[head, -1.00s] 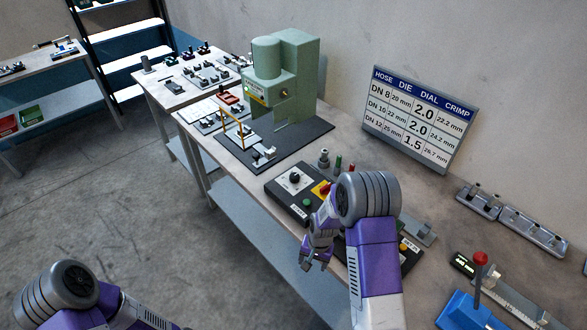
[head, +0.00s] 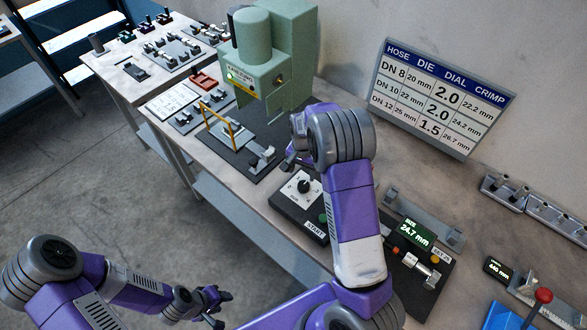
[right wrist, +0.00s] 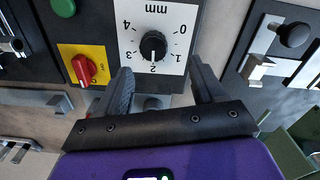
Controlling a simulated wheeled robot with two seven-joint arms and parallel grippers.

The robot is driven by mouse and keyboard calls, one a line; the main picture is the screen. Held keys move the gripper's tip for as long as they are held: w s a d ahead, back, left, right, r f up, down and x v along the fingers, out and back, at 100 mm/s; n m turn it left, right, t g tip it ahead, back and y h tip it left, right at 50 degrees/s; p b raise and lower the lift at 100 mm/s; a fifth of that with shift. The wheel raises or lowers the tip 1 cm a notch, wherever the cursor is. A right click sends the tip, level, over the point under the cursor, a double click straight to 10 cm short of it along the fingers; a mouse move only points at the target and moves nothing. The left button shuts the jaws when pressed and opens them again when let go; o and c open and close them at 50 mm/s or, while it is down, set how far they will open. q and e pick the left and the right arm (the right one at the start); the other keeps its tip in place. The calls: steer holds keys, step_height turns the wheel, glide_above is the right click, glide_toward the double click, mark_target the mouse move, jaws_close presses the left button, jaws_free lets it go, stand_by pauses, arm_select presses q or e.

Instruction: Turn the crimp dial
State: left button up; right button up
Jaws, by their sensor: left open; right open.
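The crimp dial (right wrist: 153,45) is a black knob on a white plate marked 0 to 4 and mm. Its pale mark appears to point toward 2. In the head view the dial (head: 304,186) sits on the dark control box. My right gripper (right wrist: 160,66) is open and empty. Its fingertips lie just short of the dial, one on each side of it in the right wrist view; contact is not visible. In the head view that gripper (head: 291,162) is beside the dial, partly hidden by its own wrist. My left gripper (head: 216,303) is open and empty, off the bench's front edge.
A red switch on a yellow plate (right wrist: 83,67) and a green button (right wrist: 63,7) neighbour the dial. The green press (head: 262,75) stands behind the box. A gauge display (head: 415,232) reads 24.7 mm. A die table sign (head: 440,98) leans at the wall.

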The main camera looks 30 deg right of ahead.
mark_target(303, 185)
steer(key=shift+s+f, duration=0.8)
steer(key=shift+f, duration=0.1)
steer(key=f, duration=0.4)
steer(key=shift+w+f, duration=0.25)
steer(key=shift+f, duration=0.1)
steer(key=shift+s+f, duration=0.1)
steer(key=shift+f, duration=0.1)
arm_select(q)
steer(key=shift+s+r, duration=0.35)
steer(key=shift+s, duration=0.25)
